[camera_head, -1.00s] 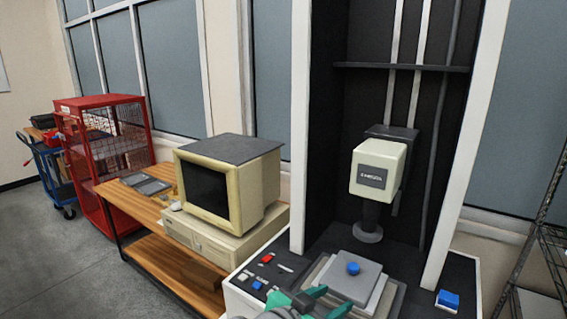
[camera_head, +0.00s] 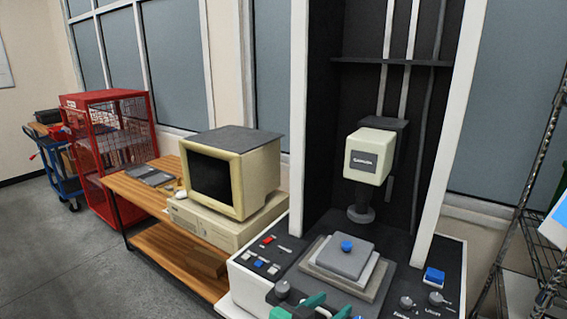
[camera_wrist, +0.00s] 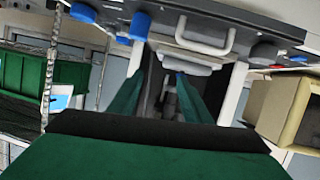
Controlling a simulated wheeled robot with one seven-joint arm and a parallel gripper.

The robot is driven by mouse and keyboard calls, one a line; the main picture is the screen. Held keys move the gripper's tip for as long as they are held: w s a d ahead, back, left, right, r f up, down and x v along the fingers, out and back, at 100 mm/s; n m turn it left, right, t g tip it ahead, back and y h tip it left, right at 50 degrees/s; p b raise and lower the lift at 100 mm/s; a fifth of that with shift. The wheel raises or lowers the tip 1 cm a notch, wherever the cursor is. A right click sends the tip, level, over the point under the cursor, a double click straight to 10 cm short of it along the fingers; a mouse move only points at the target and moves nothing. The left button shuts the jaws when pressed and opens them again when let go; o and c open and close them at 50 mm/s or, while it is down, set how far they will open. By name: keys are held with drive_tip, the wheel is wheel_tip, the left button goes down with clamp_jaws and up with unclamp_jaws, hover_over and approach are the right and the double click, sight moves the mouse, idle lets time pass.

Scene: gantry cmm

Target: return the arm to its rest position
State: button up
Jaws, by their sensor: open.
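My gripper (camera_head: 326,306) shows at the bottom edge of the head view, with its green fingers in front of the measuring machine's base (camera_head: 400,262). In the wrist view, the two green fingers of my gripper (camera_wrist: 160,98) stand apart with nothing between them. The rest of my arm is out of the head view. The machine's stepped grey plate (camera_head: 345,262) with a blue knob (camera_head: 347,246) on top lies beyond the fingers. The cream measuring head (camera_head: 370,155) hangs above it.
An old computer (camera_head: 232,180) stands on a wooden bench (camera_head: 130,190) to the left. A red mesh cage (camera_head: 108,150) and a blue cart (camera_head: 58,165) are farther left. A wire shelf (camera_head: 530,230) stands at the right. Grey floor (camera_head: 60,260) is clear at the lower left.

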drive_tip(key=s+a+f+n+t+y, duration=0.2)
drive_tip(key=s+a+f+n+y, duration=0.15)
drive_tip(key=s+f, duration=0.5)
drive_tip(key=s+a+f+n+t+y, duration=0.25)
drive_tip(key=s+f+n, duration=0.25)
drive_tip(key=f, duration=0.7)
drive_tip(key=s+a+y, duration=0.1)
drive_tip(key=s+a, duration=0.1)
drive_tip(key=s, duration=1)
drive_tip(key=s+a+m+y, duration=0.1)
drive_tip(key=s+a+y, duration=0.1)
drive_tip(key=s, duration=1)
drive_tip(key=shift+a+r, duration=0.3)
drive_tip(key=shift+a, duration=0.1)
drive_tip(key=shift+w+m, duration=0.1)
drive_tip(key=shift+m, duration=0.15)
